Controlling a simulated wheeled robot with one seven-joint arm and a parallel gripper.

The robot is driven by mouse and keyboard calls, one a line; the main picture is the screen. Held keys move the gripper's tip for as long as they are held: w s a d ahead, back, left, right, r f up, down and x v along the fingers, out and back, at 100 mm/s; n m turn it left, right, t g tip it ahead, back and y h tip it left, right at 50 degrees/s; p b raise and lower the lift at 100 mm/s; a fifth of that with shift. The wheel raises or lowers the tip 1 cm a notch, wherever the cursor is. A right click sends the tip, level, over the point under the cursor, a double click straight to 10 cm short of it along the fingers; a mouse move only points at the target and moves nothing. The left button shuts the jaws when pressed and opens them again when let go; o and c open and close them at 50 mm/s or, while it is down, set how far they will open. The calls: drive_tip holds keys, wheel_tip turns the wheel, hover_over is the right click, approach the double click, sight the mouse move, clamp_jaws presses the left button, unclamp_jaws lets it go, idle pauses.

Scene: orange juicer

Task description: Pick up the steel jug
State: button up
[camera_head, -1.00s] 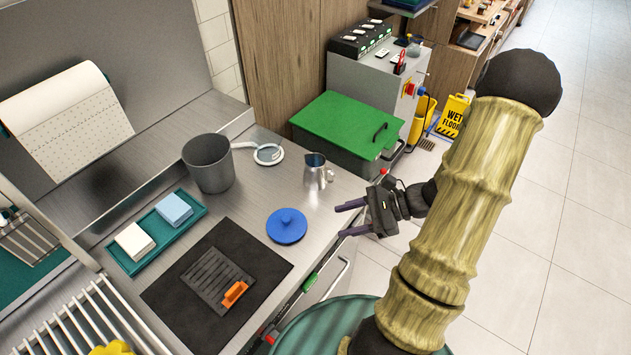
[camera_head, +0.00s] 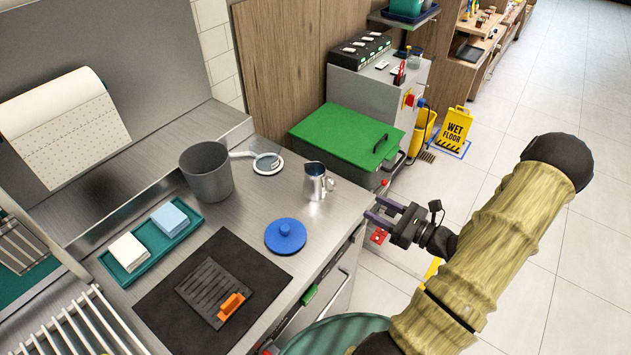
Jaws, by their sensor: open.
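The steel jug (camera_head: 315,184) stands upright on the steel counter, near its right end. It is small and shiny, with a dark opening and a handle on its right side. My gripper (camera_head: 372,209) is to the right of the jug, by the counter's right edge. Its two purple-grey fingers are spread and point left toward the jug. The gripper is open and empty, apart from the jug.
A blue round lid (camera_head: 286,236) lies in front of the jug. A grey pot (camera_head: 206,172) and a white-rimmed strainer (camera_head: 267,163) are to its left. A green-topped box (camera_head: 345,137) stands behind. A black mat (camera_head: 165,300) covers the front counter.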

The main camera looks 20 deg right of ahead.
drive_tip(key=p, duration=0.2)
approach(334, 183)
drive_tip(key=x, duration=0.3)
drive_tip(key=f+x, duration=0.1)
drive_tip(key=x, duration=0.1)
drive_tip(key=shift+w+a, duration=0.15)
drive_tip(key=shift+r, duration=0.1)
drive_tip(key=shift+w+a+r, duration=0.15)
drive_tip(key=shift+w, duration=0.1)
drive_tip(key=p+x, duration=0.2)
drive_tip(key=x, duration=0.1)
drive_tip(key=shift+w+a+r, duration=0.15)
drive_tip(key=shift+w+r, duration=0.1)
drive_tip(key=shift+r, duration=0.15)
drive_tip(key=shift+w+a+f, duration=0.1)
drive_tip(key=shift+w+a, duration=0.15)
drive_tip(key=shift+w, duration=0.2)
drive_tip(key=shift+c, duration=0.2)
clamp_jaws()
